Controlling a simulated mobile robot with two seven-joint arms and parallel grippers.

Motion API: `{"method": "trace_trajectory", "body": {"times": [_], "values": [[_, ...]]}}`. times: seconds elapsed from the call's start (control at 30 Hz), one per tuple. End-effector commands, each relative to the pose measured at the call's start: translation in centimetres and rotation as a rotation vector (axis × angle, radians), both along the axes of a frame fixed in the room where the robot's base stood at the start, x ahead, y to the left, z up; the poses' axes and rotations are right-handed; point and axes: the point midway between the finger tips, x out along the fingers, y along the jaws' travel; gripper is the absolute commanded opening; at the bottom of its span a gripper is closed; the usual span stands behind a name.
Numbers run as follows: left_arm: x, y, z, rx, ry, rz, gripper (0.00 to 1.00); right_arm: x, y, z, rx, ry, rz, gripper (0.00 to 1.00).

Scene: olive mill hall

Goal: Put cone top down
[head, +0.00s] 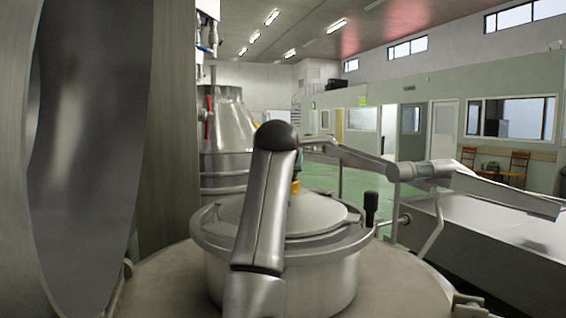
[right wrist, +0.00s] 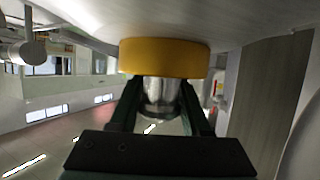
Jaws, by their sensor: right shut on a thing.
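The cone top (head: 318,216) is a pale grey metal lid with a yellow collar (head: 295,187) and a metal knob at its middle. In the head view it lies level within the rim of a round steel vessel (head: 285,285); I cannot tell whether it rests on it or hangs just above. My right gripper (head: 298,166) is over the lid's middle, partly hidden by an arm link. In the right wrist view its two dark fingers (right wrist: 161,95) are shut on the silver knob (right wrist: 160,92), against the yellow collar (right wrist: 164,57). My left gripper is not in view.
A large steel drum (head: 85,140) stands close on the left. A conical steel tank (head: 226,140) is behind the vessel. A black-knobbed lever (head: 371,205) rises at the vessel's right rim. A long metal trough (head: 500,245) lies to the right.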

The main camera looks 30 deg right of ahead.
Motion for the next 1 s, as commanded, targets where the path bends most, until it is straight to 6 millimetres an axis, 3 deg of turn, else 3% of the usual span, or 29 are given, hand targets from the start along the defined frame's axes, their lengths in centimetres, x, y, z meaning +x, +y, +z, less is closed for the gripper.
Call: {"method": "trace_trajectory", "body": {"times": [0.37, 0.4, 0.67, 1.0], "values": [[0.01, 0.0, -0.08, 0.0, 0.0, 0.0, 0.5, -0.1, 0.0, 0.29, -0.007, -0.012, -0.001, 0.0], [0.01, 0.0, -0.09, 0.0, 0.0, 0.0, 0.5, 0.01, 0.02, -0.28, -0.001, 0.0, 0.0, 0.49], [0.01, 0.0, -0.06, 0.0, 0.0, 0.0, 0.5, 0.0, 0.01, -0.22, -0.002, -0.001, 0.0, 0.77], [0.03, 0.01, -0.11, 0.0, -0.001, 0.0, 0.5, -0.24, 0.21, 0.18, -0.002, -0.003, 0.001, 0.77]]}}
